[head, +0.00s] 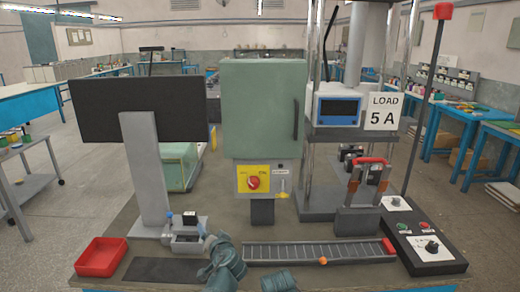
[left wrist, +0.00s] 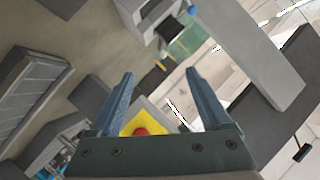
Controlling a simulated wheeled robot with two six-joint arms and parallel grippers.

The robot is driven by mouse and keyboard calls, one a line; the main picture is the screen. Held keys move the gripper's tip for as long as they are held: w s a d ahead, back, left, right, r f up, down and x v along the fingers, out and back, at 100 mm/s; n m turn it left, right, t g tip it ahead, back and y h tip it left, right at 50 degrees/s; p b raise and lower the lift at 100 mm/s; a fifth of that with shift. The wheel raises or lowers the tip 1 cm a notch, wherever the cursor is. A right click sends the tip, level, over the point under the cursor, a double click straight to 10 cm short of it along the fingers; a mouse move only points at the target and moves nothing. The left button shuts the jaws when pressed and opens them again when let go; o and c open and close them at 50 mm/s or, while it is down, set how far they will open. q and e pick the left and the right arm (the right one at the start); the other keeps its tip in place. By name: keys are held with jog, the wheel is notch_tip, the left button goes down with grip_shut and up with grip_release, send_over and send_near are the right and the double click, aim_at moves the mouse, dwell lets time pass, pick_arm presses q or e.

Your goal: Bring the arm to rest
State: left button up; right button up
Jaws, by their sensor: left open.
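My left gripper (head: 208,240) is low in the middle of the head view, beside the small grey fixture (head: 186,239) on the bench. In the left wrist view my left gripper (left wrist: 158,76) has its two blue-grey fingers spread apart. Nothing is between the fingertips. The fixture (left wrist: 155,18) shows beyond them near the top of that view. The yellow panel with a red knob (head: 253,182) is further back in the head view, and partly shows behind the palm in the wrist view.
A red tray (head: 101,257) and a dark mat (head: 160,271) lie at the front left. A monitor (head: 138,108) stands behind them. A slatted rack (head: 315,252) with an orange ball lies right of my arm. A black control box (head: 431,250) is at the right.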

pick_arm(q)
jog(key=s+a+f+n+g, duration=0.1)
jog(key=s+f, duration=0.1)
jog(key=s+a+f+n+g, duration=0.1)
jog(key=s+a+f+g, duration=0.1)
jog(key=f, duration=0.1)
jog(key=s+a+f+n+g, duration=0.1)
jog(key=s+a+f+g, duration=0.1)
jog(key=shift+s+f, duration=0.2)
jog(key=shift+f, duration=0.1)
jog(key=s+d+f+g+h, duration=0.4)
jog(key=s+f+g+h, duration=0.25)
jog(key=s, duration=0.65)
jog(key=s+d+m+g+y, duration=0.25)
jog(key=s+d, duration=0.25)
jog(key=d, duration=0.6)
notch_tip(320, 180, up, 13)
jog(key=t+p, duration=0.1)
jog(key=p, duration=1.2)
jog(key=shift+s+h+p, duration=0.3)
jog(key=shift+s+h, duration=0.1)
jog(key=shift+d+f+m, duration=0.1)
jog(key=shift+f+m, duration=0.1)
jog(key=shift+m, duration=0.05)
